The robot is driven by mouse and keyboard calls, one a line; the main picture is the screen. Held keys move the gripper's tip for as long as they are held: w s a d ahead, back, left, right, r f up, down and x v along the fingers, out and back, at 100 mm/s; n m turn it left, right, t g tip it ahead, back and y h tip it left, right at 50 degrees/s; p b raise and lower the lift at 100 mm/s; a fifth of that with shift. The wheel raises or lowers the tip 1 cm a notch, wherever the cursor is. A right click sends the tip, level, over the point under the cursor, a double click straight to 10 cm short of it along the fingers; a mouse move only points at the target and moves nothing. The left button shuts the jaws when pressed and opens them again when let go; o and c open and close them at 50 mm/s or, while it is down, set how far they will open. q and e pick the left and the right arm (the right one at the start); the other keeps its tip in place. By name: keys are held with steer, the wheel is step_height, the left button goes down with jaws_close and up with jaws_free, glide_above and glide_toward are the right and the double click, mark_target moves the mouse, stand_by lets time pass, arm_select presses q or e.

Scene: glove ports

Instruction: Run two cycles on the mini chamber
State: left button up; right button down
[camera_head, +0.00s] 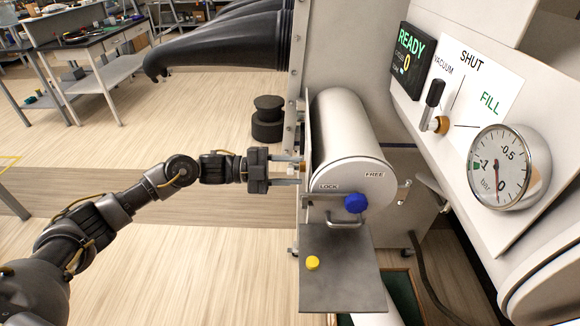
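The mini chamber (345,125) is a white cylinder with its round end door (350,172) closed. A blue knob (356,203) sits low on the door, between the LOCK and FREE labels. A yellow piece (313,263) lies on the grey shelf (345,285) in front. The black valve lever (435,93) points up on its panel; its exact setting is hard to tell. The display (408,60) reads READY and 0. My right gripper is not in view.
Black gloves (220,50) hang from the wall at the upper left. A dark stacked round object (267,120) stands on the floor behind my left arm. A workbench (85,40) is at the far left. The floor left of the chamber is mostly clear.

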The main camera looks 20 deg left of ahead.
arm_select(q)
jaws_close()
stand_by(0.3)
